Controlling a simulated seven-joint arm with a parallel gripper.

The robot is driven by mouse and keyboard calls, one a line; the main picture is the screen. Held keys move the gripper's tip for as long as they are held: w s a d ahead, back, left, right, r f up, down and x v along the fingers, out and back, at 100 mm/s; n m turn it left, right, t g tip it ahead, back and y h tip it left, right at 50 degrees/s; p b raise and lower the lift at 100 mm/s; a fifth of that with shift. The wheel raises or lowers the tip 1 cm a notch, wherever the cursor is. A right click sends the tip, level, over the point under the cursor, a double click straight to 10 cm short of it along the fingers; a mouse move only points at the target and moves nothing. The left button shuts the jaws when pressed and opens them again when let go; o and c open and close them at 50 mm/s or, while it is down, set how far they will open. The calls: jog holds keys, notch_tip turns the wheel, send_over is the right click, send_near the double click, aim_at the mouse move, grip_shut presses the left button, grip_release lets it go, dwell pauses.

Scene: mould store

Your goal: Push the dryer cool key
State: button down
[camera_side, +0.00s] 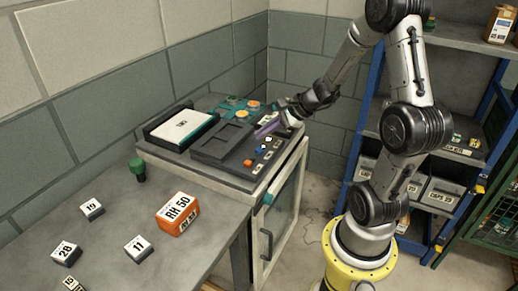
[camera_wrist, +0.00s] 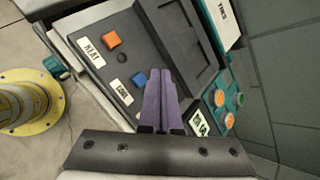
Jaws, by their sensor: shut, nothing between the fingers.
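The dryer's dark control panel (camera_side: 215,150) sits on top of a cabinet with a glass door. A blue key (camera_wrist: 139,79) is on it beside a white label (camera_wrist: 122,91) that seems to read COOL; the blue key also shows in the side view (camera_side: 260,151). An orange key (camera_wrist: 112,39) is beside a label (camera_wrist: 91,52) that seems to read HEAT. My gripper (camera_wrist: 153,72) has its purple fingers shut and empty, tips just right of the blue key in the wrist view. In the side view my gripper (camera_side: 261,132) is low over the panel. I cannot tell whether it touches.
A teal panel with orange buttons (camera_side: 243,106) lies behind, and a white-topped box (camera_side: 184,125) at the panel's left. An orange AH 50 block (camera_side: 177,213), a green knob (camera_side: 138,169) and several numbered blocks stand on the bench. Blue-framed shelves (camera_side: 455,95) are at right.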

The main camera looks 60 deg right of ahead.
jog(key=shift+r, duration=2.2)
jog(key=s+a+r+n+y, duration=0.1)
jog(key=a+r+n, duration=0.25)
jog(key=a, duration=0.35)
jog(key=s+a+r+n+g+y, duration=0.1)
jog(key=s+a+r+n, duration=0.15)
jog(key=a+n, duration=0.3)
jog(key=s+a+r+n+y, duration=0.1)
jog(key=a+r+n, duration=0.2)
jog(key=a, duration=0.4)
jog(key=s+a+n+g+h, duration=0.1)
jog(key=s+a+n+g, duration=0.15)
jog(key=s+n, duration=0.45)
jog(key=s+d+f+n+h, duration=0.2)
jog(key=s+d+n+h, duration=0.1)
jog(key=s+d+n, duration=0.2)
jog(key=shift+s+n+h, duration=0.3)
jog(key=shift+s+h, duration=0.1)
